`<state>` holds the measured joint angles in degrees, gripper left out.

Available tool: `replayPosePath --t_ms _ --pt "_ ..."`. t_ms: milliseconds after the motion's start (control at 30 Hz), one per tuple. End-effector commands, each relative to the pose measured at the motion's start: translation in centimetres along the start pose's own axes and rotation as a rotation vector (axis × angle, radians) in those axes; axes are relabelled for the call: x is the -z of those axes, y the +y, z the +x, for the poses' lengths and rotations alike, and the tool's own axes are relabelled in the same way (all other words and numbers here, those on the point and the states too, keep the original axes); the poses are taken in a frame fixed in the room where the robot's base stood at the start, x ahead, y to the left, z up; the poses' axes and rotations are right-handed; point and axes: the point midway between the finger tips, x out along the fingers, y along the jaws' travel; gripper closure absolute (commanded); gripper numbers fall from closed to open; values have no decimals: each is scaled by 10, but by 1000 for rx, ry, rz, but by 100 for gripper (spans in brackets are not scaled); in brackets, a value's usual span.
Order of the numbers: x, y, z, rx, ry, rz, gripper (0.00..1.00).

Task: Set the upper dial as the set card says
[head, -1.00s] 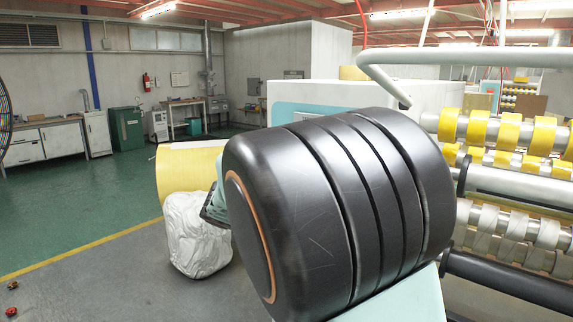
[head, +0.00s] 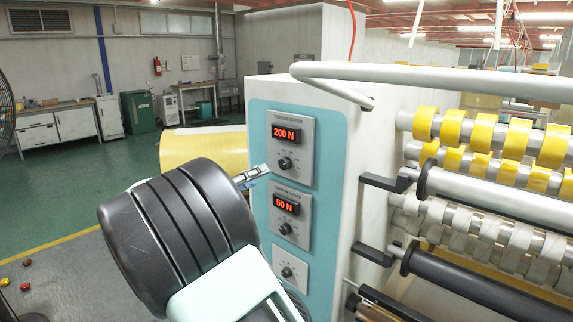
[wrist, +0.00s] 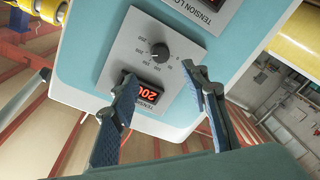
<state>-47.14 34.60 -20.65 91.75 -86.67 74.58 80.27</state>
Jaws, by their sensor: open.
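The upper dial (head: 285,163) is a small black knob on a grey plate under a red display (head: 286,133) reading 200 N. In the wrist view the picture is turned over, and the upper dial (wrist: 159,50) shows beyond and between my fingertips, with its lit display (wrist: 149,93) partly behind the left finger. My gripper (wrist: 164,78) is open and empty, apart from the knob as far as I can tell. In the head view my gripper (head: 252,174) points at the panel from the left of the dial. I cannot make out a set card.
Below are the lower dial (head: 286,228) with a 50 N display (head: 286,204) and a third knob (head: 287,271). A bent grey rail (head: 335,83) juts out above the panel. Rollers with yellow tape (head: 483,132) stand at right. Green floor (head: 60,200) is clear at left.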

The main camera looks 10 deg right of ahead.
Motion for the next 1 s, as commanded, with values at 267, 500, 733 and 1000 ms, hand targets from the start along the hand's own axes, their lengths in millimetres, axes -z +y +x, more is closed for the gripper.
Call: replayPosePath --t_ms 267,500,733,1000 --pt "1 2 40 -4 0 2 58" --pt "1 2 84 -3 0 1 58" --pt "1 1 104 -1 0 2 58" --pt "0 0 107 -1 1 2 58"
